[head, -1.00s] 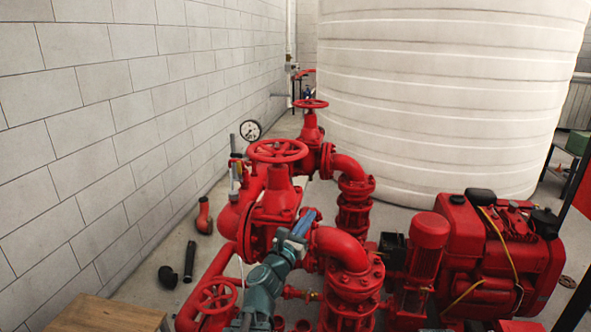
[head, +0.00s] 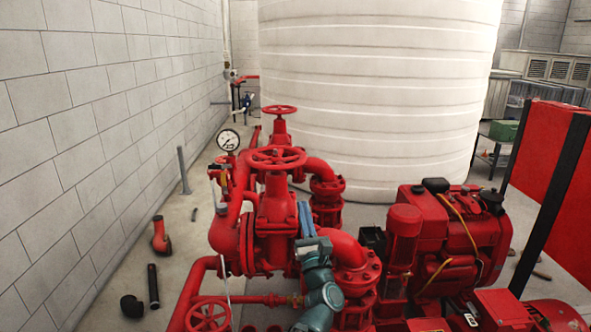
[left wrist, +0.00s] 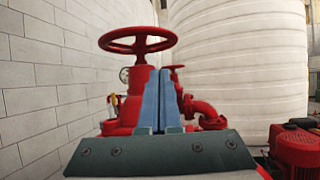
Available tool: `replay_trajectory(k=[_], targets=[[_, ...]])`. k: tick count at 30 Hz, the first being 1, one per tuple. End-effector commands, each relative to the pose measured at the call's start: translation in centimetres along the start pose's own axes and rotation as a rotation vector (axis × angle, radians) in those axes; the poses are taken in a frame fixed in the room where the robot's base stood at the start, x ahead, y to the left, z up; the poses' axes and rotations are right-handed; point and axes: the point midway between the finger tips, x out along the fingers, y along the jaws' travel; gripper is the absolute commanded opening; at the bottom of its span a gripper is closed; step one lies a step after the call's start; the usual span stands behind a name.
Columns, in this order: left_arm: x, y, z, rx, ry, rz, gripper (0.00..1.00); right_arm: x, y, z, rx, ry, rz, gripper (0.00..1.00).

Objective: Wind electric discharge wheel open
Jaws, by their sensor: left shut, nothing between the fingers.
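A red handwheel (head: 275,158) lies level on top of the nearer large red valve (head: 274,208). A second red handwheel (head: 281,109) sits on a similar valve behind it. Which one is the electric discharge wheel I cannot tell. My left gripper (head: 305,210) has blue fingers, shut and empty, pointing up just right of the nearer valve's body and below its wheel rim. In the left wrist view the fingers (left wrist: 158,75) stand upright before a large red wheel (left wrist: 137,40), apparently the nearer one, which shows above and left of the tips. My right gripper is not in view.
A smaller red handwheel (head: 208,316) is low at the front left. A pressure gauge (head: 228,140) stands left of the valves. A red engine (head: 447,240) and red pipes crowd the right.

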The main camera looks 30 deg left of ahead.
Motion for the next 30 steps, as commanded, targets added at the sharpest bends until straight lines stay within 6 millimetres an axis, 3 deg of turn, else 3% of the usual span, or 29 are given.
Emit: replay_trajectory(k=[8, 21, 30], targets=[[0.8, 0.0, 0.5, -0.004, -0.014, 0.006, 0.0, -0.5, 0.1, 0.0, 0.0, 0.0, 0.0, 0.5], [9.4, -0.1, 0.7, -0.003, -0.012, 0.006, 0.0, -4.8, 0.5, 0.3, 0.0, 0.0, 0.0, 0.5], [13.3, 0.1, 0.5, -0.004, -0.011, 0.005, 0.0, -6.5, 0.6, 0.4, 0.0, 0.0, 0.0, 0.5]])
